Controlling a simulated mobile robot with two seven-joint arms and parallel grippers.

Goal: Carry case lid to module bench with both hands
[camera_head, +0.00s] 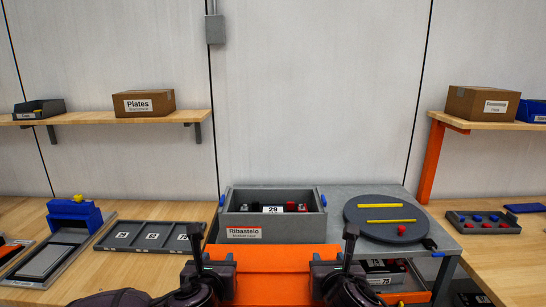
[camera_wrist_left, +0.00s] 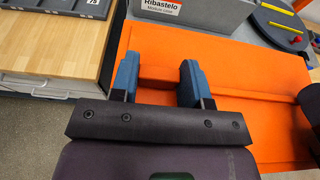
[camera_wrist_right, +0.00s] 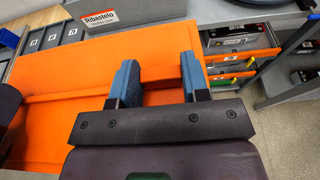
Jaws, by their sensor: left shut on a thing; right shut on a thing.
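The case lid is a flat orange panel (camera_head: 275,275), held low and level in front of the grey case in the head view. It also fills much of the left wrist view (camera_wrist_left: 235,100) and right wrist view (camera_wrist_right: 80,80). My left gripper (camera_wrist_left: 158,78) is shut on an orange raised part of the lid, with a blue finger on each side. My right gripper (camera_wrist_right: 162,80) is shut on a similar part at the other side. A grey bench (camera_head: 345,197) stands ahead, bearing the open case labelled Ribastelo (camera_head: 222,228). Which surface is the module bench is not marked.
A dark round turntable (camera_head: 372,215) with yellow bars stands right of the case. Wooden benches lie left (camera_head: 120,208) and right (camera_head: 500,265); the left one holds a grey compartment tray (camera_head: 112,242) and a blue device (camera_head: 75,215). Boxes stand on wall shelves.

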